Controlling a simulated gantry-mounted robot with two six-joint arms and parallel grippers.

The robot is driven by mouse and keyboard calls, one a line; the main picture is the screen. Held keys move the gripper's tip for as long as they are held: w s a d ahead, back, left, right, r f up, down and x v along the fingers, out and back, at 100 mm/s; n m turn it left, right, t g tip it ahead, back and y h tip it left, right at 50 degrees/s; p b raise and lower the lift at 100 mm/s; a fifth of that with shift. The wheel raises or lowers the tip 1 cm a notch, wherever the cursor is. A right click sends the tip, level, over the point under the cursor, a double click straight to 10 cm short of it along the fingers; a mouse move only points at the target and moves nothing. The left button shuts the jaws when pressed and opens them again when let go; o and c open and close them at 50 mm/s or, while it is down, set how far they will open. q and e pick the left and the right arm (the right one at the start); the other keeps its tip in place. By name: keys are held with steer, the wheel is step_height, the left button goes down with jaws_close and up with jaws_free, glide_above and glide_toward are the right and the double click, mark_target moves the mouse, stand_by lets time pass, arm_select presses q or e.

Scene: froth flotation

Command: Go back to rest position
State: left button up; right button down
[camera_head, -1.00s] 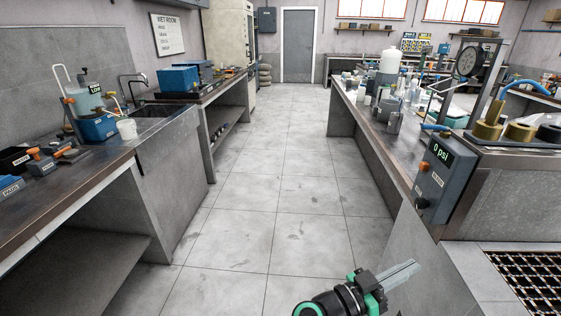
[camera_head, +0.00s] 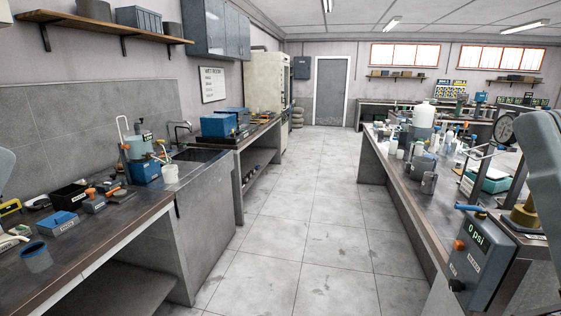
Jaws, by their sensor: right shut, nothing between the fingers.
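Neither gripper shows in the head view now. A smooth grey link of my right arm (camera_head: 545,165) fills the right edge, and its gripper is out of the picture. A small grey piece at the left edge (camera_head: 5,165) looks like part of my left arm.
The flotation cell (camera_head: 141,150) stands on the left bench, with a white beaker (camera_head: 170,172) beside it and a blue-rimmed clear cup (camera_head: 36,258) nearer. The right bench holds a 0 psi control box (camera_head: 480,252), a gauge (camera_head: 504,130) and bottles. The floor aisle (camera_head: 305,235) is clear.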

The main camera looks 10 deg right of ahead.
step_height(320, 180, up, 36)
steer(key=w+m+g+p, duration=0.1)
steer(key=w+m+p, duration=0.1)
steer(key=p, duration=3.6)
steer(key=shift+r, duration=0.2)
